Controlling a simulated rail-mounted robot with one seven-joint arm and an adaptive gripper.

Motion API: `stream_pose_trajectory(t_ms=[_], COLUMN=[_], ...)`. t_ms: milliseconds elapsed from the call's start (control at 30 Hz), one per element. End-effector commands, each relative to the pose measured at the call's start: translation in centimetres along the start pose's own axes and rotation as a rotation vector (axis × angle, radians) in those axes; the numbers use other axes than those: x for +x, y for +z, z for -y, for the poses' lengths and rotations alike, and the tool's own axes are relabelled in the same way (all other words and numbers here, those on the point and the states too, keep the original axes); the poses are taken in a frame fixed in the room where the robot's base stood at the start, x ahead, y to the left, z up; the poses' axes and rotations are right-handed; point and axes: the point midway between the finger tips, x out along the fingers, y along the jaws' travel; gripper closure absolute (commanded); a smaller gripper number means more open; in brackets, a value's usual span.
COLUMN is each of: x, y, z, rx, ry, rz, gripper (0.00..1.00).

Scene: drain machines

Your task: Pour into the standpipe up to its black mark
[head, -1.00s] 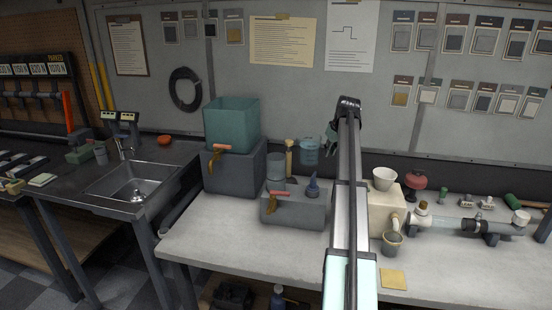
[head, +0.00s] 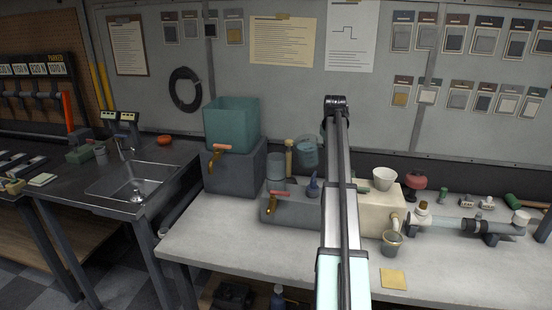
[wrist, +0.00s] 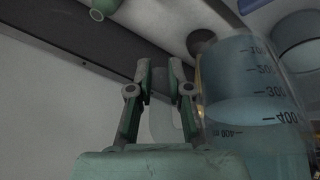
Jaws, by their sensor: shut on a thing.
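A clear measuring jug (head: 307,153) with bluish liquid is in the air behind the grey drain block (head: 290,208). In the wrist view the jug (wrist: 250,100) is close on the right, with black graduations up its wall. My gripper (wrist: 160,75) is shut on the jug, at its pale handle; in the head view my arm mostly hides it. A clear upright cylinder (head: 276,166), which looks like the standpipe, rises from the left part of the grey block. The jug is right of this cylinder and higher in the picture. The black mark is too small to make out.
A cream block (head: 377,205) with a white funnel (head: 384,178) and a small grey cup (head: 392,244) are at right. The front of the bench is mostly clear.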

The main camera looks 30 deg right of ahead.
Motion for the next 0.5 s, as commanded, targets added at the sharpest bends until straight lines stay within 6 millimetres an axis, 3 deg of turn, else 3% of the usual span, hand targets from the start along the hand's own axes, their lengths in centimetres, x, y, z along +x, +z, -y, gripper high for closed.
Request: stream_pose_trajectory(t_ms=[267,500], x=[-2.0,-2.6], y=[-1.0,-1.4], z=[0.7,1.7], rx=[-0.053,-0.099], ry=[0.127,0.236], rz=[0.023,0.046], gripper=[1.0,1.0])
